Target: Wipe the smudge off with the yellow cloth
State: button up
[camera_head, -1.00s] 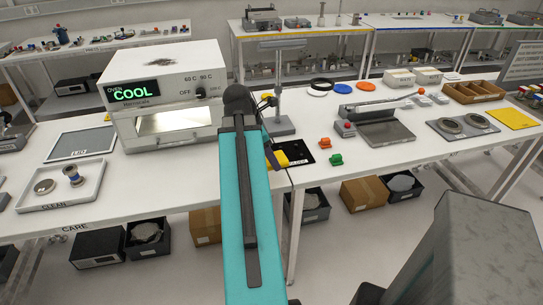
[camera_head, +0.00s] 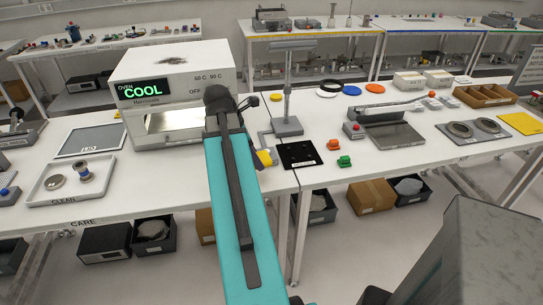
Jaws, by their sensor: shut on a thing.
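The yellow cloth (camera_head: 265,157) shows as a small patch just right of my teal arm, over the table beside a black plate. My gripper (camera_head: 261,151) is mostly hidden behind my arm; it is shut on the cloth. A small dark smudge (camera_head: 172,61) lies on the white top of the oven (camera_head: 130,70), to the left of and behind my gripper. The cloth is apart from the smudge.
The oven display reads COOL. A grey stand (camera_head: 287,122) and the black plate (camera_head: 300,155) are right of my gripper. Orange (camera_head: 333,145) and green (camera_head: 344,161) pieces lie further right.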

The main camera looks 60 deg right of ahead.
jog(key=shift+n, duration=0.3)
jog(key=w+a, duration=0.2)
jog(key=w, duration=0.2)
jog(key=w+a, duration=0.3)
jog(key=w, duration=0.1)
jog(key=w+a, duration=0.3)
jog(key=w, duration=0.2)
jog(key=shift+a+f, duration=0.1)
jog(key=shift+f, duration=0.2)
jog(key=w+a, duration=0.6)
jog(key=a, duration=0.1)
jog(key=w+a, duration=0.4)
jog(key=shift+w+a+f, duration=0.1)
jog(key=shift+a+f, duration=0.1)
jog(key=shift+f, duration=0.15)
jog(key=shift+n+t, duration=0.3)
jog(key=shift+n, duration=0.2)
jog(key=w+a, duration=0.2)
jog(key=a, duration=0.2)
jog(key=w+a, duration=0.2)
jog(key=a, duration=0.3)
jog(key=w+a, duration=0.3)
jog(key=a, duration=0.2)
jog(key=shift+w+a+f, duration=0.1)
jog(key=shift+f, duration=0.2)
jog(key=w+a, duration=0.3)
jog(key=a, duration=1.1)
jog(key=shift+a+f, duration=0.25)
jog(key=shift+f, duration=0.05)
jog(key=shift+s, duration=0.1)
